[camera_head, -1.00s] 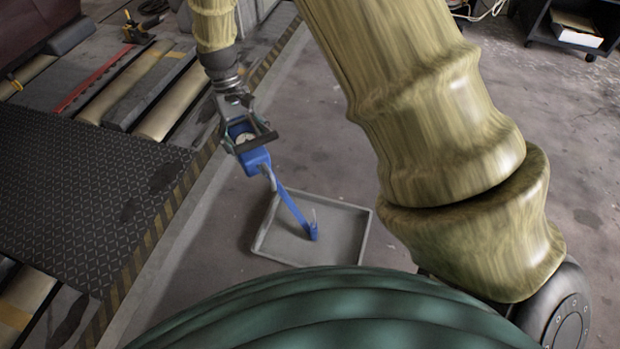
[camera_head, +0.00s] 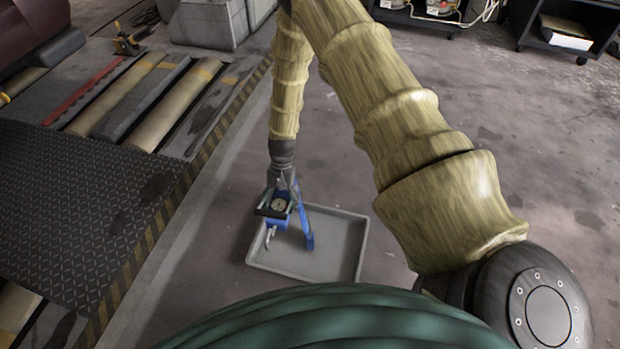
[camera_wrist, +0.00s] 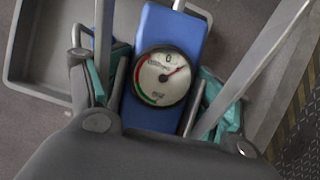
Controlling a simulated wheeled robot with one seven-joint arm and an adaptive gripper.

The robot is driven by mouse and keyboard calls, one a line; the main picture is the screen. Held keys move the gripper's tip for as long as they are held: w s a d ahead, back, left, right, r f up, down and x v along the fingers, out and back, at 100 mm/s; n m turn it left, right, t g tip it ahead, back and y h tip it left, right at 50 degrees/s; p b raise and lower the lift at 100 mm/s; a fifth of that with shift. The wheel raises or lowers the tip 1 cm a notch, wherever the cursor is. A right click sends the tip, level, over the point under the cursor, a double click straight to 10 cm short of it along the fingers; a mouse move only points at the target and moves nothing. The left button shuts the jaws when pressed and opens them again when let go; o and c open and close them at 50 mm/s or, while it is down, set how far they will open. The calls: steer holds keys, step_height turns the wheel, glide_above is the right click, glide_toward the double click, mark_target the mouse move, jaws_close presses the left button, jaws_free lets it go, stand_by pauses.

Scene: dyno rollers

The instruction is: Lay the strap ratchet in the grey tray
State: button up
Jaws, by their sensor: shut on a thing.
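My gripper (camera_head: 276,212) is shut on a blue tool with a round dial gauge (camera_wrist: 162,77), which looks like a tyre inflator rather than a strap ratchet. Its blue body (camera_wrist: 166,28) runs between the teal finger pads in the wrist view. In the head view a blue hose (camera_head: 306,228) and a silver part hang from it. The grey tray (camera_head: 358,262) lies on the floor, and the tool overlaps its left back part; its height above it is unclear. The tray's corner shows at upper left in the wrist view (camera_wrist: 28,82). No strap ratchet is clearly identifiable.
A small black-and-yellow item (camera_head: 128,42) lies beyond the rollers (camera_head: 172,108) at the far left. A dark patterned plate (camera_head: 75,195) and a striped edge (camera_head: 165,215) lie left of the tray. The floor right of the tray is clear. Dark carts stand at the back right.

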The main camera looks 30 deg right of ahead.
steer(key=shift+m, duration=0.6)
steer(key=f, duration=0.1)
steer(key=d+f, duration=0.1)
steer(key=s+f, duration=0.1)
steer(key=f, duration=0.1)
steer(key=shift+d, duration=0.35)
steer(key=b, duration=0.5)
glide_above(289, 232)
steer(key=shift+f, duration=4.75)
steer(key=shift+f, duration=0.15)
steer(key=o, duration=2.2)
steer(key=shift+d, duration=0.1)
steer(key=shift+c, duration=0.2)
steer(key=p+v, duration=0.1)
steer(key=v, duration=0.3)
steer(key=p+v, duration=0.2)
steer(key=v, duration=0.2)
steer(key=p+v, duration=0.2)
steer(key=v, duration=0.2)
steer(key=shift+s+d, duration=0.15)
steer(key=shift+s, duration=0.15)
